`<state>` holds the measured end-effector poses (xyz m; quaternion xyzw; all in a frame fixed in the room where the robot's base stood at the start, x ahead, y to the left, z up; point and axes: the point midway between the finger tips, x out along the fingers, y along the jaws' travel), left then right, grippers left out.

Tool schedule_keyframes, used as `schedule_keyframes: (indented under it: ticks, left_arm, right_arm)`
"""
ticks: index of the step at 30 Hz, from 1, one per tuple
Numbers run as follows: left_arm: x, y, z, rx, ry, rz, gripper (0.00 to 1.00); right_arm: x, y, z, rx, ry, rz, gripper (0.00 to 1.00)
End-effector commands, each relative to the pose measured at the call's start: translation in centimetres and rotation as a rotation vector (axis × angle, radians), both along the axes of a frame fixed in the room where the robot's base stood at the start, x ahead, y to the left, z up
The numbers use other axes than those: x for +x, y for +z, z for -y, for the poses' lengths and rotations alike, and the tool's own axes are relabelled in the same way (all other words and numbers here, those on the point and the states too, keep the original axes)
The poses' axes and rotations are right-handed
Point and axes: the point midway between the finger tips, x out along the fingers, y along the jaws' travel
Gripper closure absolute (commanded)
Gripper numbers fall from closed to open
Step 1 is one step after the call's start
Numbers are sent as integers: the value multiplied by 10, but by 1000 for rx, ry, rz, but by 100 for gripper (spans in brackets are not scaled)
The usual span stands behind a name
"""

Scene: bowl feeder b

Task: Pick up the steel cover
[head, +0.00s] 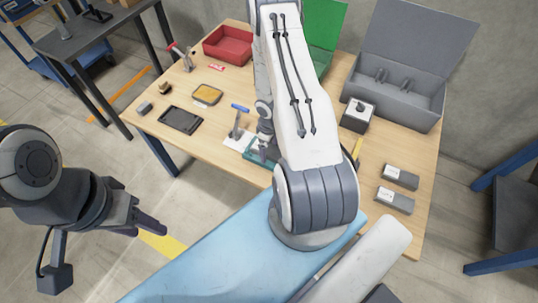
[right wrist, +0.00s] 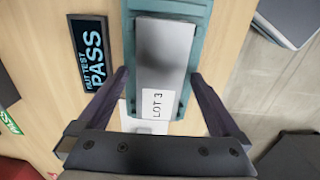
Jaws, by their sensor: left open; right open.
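A smooth grey metal piece (right wrist: 165,55), which looks like the steel cover, lies in a teal holder (right wrist: 200,30) in the right wrist view. A white "LOT 3" label (right wrist: 158,104) is at its lower end. My right gripper (right wrist: 158,80) is open, with one finger on each side of the piece; I cannot tell whether they touch it. In the head view my right arm hides most of this place, and only part of the teal holder (head: 252,156) shows. My left gripper (head: 150,222) is open and empty, off the table at the left.
A red bin (head: 228,45), a green box (head: 322,30) and a grey open case (head: 400,95) stand at the back. A black tray (head: 181,120) lies at left. Two small grey boxes (head: 400,176) (head: 394,200) lie at right. A black PASS sign (right wrist: 90,50) is beside the holder.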

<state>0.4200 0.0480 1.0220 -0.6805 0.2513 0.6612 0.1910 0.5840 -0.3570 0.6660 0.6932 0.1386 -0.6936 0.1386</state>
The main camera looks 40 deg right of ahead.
Motion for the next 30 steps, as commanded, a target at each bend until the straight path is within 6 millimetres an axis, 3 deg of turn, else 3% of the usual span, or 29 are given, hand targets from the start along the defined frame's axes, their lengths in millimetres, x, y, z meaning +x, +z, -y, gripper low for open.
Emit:
schedule_keyframes:
  ticks: [5,13,23,30]
  left_arm:
    - [0,1,0,0,0,0,50]
    - [0,1,0,0,0,0,50]
    - [0,4,0,0,0,0,50]
    - [0,22,0,0,0,0,50]
  right_arm:
    - [0,1,0,0,0,0,0]
    - [0,1,0,0,0,0,99]
    - [0,4,0,-1,0,1,100]
    - [0,22,0,-1,0,1,100]
